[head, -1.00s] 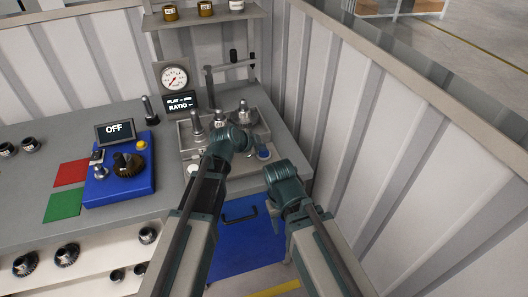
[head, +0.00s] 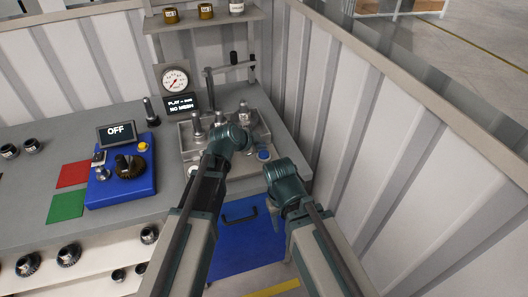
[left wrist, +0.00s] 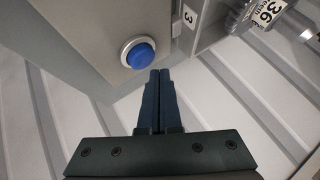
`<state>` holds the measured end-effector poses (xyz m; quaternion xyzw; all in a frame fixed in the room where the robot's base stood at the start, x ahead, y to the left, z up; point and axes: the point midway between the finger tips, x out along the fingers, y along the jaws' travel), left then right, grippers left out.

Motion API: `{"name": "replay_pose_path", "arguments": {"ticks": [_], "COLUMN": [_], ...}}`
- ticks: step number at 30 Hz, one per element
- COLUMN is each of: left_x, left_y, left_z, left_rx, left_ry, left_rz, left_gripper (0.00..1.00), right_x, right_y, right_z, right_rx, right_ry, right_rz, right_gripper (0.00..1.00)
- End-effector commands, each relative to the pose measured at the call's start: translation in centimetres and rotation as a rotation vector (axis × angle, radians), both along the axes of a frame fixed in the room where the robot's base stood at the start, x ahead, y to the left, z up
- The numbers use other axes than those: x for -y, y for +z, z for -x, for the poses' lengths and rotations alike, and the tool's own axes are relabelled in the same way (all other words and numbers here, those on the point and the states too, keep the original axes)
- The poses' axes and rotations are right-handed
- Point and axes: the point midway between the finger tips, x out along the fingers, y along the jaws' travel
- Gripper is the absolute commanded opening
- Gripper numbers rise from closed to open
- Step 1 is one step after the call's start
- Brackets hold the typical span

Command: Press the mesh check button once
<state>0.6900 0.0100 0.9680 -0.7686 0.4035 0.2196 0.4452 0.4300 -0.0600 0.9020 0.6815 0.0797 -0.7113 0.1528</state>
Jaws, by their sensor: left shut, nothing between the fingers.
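A round blue button (head: 264,154) sits at the right front corner of the grey fixture in the head view. In the left wrist view the blue button (left wrist: 141,55) stands out from its pale ring on a grey panel. My left gripper (left wrist: 159,72) is shut and empty, its fingertips just beside the button at its lower right in that picture. I cannot tell whether they touch it. A small black display (head: 180,105) reads "PLAY - mm" and "NO MESH". My right wrist (head: 285,185) is right of the button; its fingers do not show clearly.
The fixture tray (head: 185,147) holds several metal posts and gears. A dial gauge (head: 174,79) stands behind it. A blue unit (head: 130,187) with a display reading "OFF" (head: 116,132) and a yellow button is at left. A corrugated wall (head: 365,145) closes the right side.

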Motion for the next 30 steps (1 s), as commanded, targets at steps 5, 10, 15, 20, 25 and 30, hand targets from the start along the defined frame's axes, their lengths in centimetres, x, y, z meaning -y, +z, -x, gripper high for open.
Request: {"name": "replay_pose_path", "arguments": {"ticks": [5, 10, 15, 20, 25, 30], "left_x": [0.0, 0.0, 0.0, 0.0, 0.0, 0.0], "left_y": [0.4, 1.9, 3.6, 5.1, 6.2, 6.0], "left_z": [0.0, 0.0, 0.0, 0.0, 0.0, 0.0], "left_rx": [0.0, 0.0, 0.0, 0.0, 0.0, 0.0], "left_ry": [0.0, 0.0, 0.0, 0.0, 0.0, 0.0], "left_rz": [0.0, 0.0, 0.0, 0.0, 0.0, 0.0], "left_gripper": [0.0, 0.0, 0.0, 0.0, 0.0, 0.0], "right_x": [0.0, 0.0, 0.0, 0.0, 0.0, 0.0], "right_y": [0.4, 1.9, 3.6, 5.1, 6.2, 6.0], "right_z": [0.0, 0.0, 0.0, 0.0, 0.0, 0.0], "right_rx": [0.0, 0.0, 0.0, 0.0, 0.0, 0.0], "right_ry": [0.0, 0.0, 0.0, 0.0, 0.0, 0.0], "right_rz": [0.0, 0.0, 0.0, 0.0, 0.0, 0.0], "right_gripper": [0.5, 0.5, 0.5, 0.5, 0.5, 0.5]}}
